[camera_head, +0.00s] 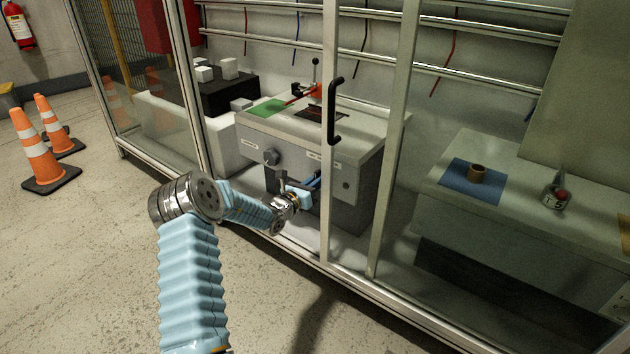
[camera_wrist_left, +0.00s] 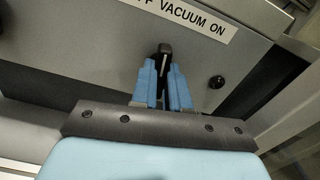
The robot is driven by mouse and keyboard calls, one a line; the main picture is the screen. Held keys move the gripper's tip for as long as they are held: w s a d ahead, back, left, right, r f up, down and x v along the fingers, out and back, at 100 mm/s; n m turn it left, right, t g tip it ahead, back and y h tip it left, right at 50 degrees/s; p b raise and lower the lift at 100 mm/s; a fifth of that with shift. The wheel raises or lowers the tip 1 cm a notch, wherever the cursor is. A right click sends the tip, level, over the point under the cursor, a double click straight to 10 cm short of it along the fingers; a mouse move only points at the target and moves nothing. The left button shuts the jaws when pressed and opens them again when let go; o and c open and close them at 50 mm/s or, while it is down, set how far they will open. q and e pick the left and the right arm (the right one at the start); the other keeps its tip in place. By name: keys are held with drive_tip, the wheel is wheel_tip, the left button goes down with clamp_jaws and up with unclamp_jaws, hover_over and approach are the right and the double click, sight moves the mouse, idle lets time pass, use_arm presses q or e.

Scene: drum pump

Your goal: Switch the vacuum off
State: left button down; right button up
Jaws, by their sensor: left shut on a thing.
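The vacuum switch (camera_wrist_left: 164,52) is a dark lever on the front of the grey cabinet, below a white label (camera_wrist_left: 190,14) on which "VACUUM ON" can be read. My left gripper (camera_wrist_left: 164,72) has its blue fingers shut on the lever. In the head view my left gripper (camera_head: 312,182) reaches through the cell's opening to the front of the cabinet (camera_head: 350,160); its fingers and a frame post hide the switch there. My right gripper is in neither view.
A frame post with a black door handle (camera_head: 335,110) stands close right of my left gripper. A round knob (camera_head: 271,156) is on the cabinet front, left of it. A red clamp (camera_head: 312,90) and green mat (camera_head: 268,107) are on top. Orange cones (camera_head: 36,150) stand outside.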

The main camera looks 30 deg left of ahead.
use_arm(q)
drive_tip(key=shift+n+p, duration=0.85)
drive_tip(key=shift+n, duration=1.15)
drive_tip(key=c, duration=1.1)
unclamp_jaws()
drive_tip(key=s, duration=0.4)
drive_tip(key=s+a, duration=0.1)
drive_tip(key=s, duration=0.4)
drive_tip(key=s+p, duration=0.1)
drive_tip(key=s, duration=0.3)
drive_tip(key=shift+s+a, duration=0.25)
drive_tip(key=shift+s, duration=0.15)
